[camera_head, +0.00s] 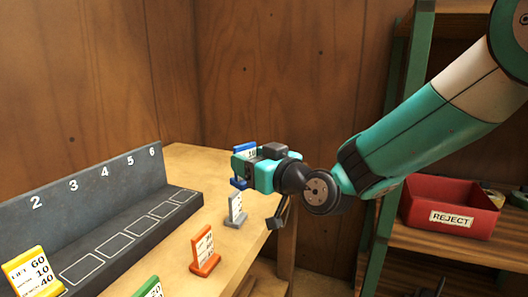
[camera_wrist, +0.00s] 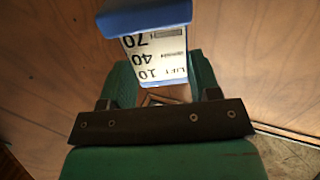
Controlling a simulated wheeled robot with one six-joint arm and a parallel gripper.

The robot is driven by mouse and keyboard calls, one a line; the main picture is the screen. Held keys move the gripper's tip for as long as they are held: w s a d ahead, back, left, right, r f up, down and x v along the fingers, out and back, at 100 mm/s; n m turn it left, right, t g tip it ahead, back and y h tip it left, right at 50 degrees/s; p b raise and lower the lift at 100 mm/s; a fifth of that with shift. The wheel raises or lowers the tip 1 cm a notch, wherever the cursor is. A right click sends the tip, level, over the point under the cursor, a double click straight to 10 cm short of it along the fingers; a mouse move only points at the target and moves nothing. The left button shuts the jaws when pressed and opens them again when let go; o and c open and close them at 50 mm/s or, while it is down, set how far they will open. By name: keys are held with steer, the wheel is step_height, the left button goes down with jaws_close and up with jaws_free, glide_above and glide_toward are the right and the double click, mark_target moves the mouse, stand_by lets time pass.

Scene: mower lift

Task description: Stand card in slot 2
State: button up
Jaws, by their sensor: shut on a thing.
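My gripper (camera_head: 243,168) is shut on a blue card (camera_head: 240,183) and holds it above the bench. In the wrist view the blue card (camera_wrist: 155,58) sits between the fingers, its printed white face reading upside down with 10, 40 and 70, its blue base at the top. The dark grey rack (camera_head: 160,172) stands left of the gripper, with numbers 2 to 6 showing. Slot 2 (camera_head: 80,268) is an empty outline on its ledge. A yellow card (camera_head: 33,272) stands to the left of slot 2, reading 60, 10, 40.
A grey card (camera_head: 235,210), an orange card (camera_head: 205,250) and a partly cut-off green card (camera_head: 150,287) stand on the wooden bench (camera_head: 185,156) in front of the rack. The other visible outlined slots are empty. A red REJECT bin (camera_head: 450,203) sits on a shelf at right.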

steer(key=w+d+f+m+t+h, duration=0.1)
steer(key=d+f+m+t+h, duration=0.2)
steer(key=d+f, duration=0.55)
steer(key=w+d+f+m+h, duration=0.1)
steer(key=d+f+m+h, duration=0.3)
steer(key=d, duration=0.7)
steer(key=w+d+f+m+t+h, duration=0.1)
steer(key=d+f+m+t+h, duration=0.1)
steer(key=d+f+h, duration=0.65)
steer(key=a+r+n+g+y, duration=0.1)
steer(key=a+r+n+y, duration=0.3)
steer(key=a+r+y, duration=0.5)
steer(key=a+r+n+g+y, duration=0.2)
steer(key=a+r+n+y, duration=0.15)
steer(key=a+r, duration=0.7)
steer(key=s+a+r+n+g+y, duration=0.3)
steer(key=s+a+r, duration=0.4)
steer(key=a, duration=0.3)
steer(key=s+a+r+n+g+y, duration=0.4)
steer(key=s+a+r+g, duration=0.2)
steer(key=s+a, duration=0.4)
steer(key=shift+s+r, duration=0.25)
steer(key=shift+r, duration=0.45)
